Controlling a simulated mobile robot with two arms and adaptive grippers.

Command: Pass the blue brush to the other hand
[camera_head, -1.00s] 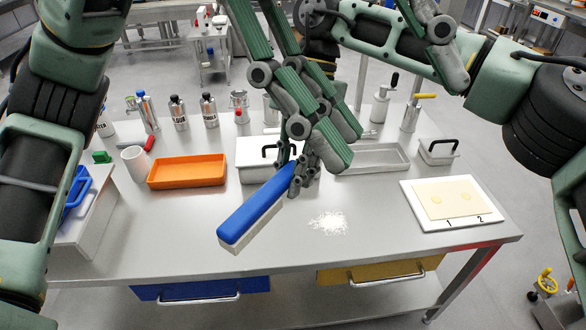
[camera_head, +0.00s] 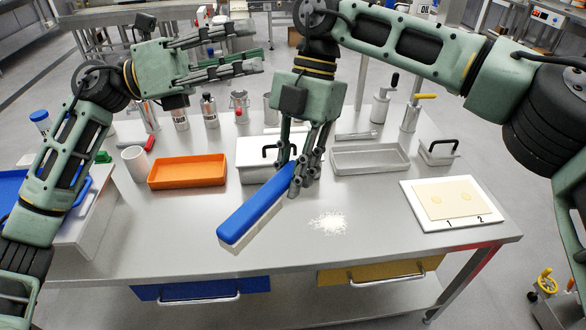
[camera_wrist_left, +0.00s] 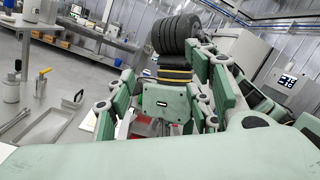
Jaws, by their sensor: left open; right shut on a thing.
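The blue brush (camera_head: 252,213) has a blue back and pale bristles along its lower side. It is held tilted over the table, its free end toward the front left. My right gripper (camera_head: 298,172) points down and is shut on the brush's far end. My left gripper (camera_head: 258,60) is open and empty, fingers pointing right, at the upper left of my right gripper and apart from the brush. In the left wrist view my right arm's green wrist (camera_wrist_left: 165,102) shows close by, between my left gripper's fingers; the brush is not seen there.
A white powder pile (camera_head: 328,222) lies on the table (camera_head: 370,235). An orange tray (camera_head: 187,171), a lidded white box (camera_head: 262,157), a grey tray (camera_head: 369,158) and several bottles stand behind. A white board (camera_head: 451,204) with a pasta sheet is at right. The front middle is clear.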

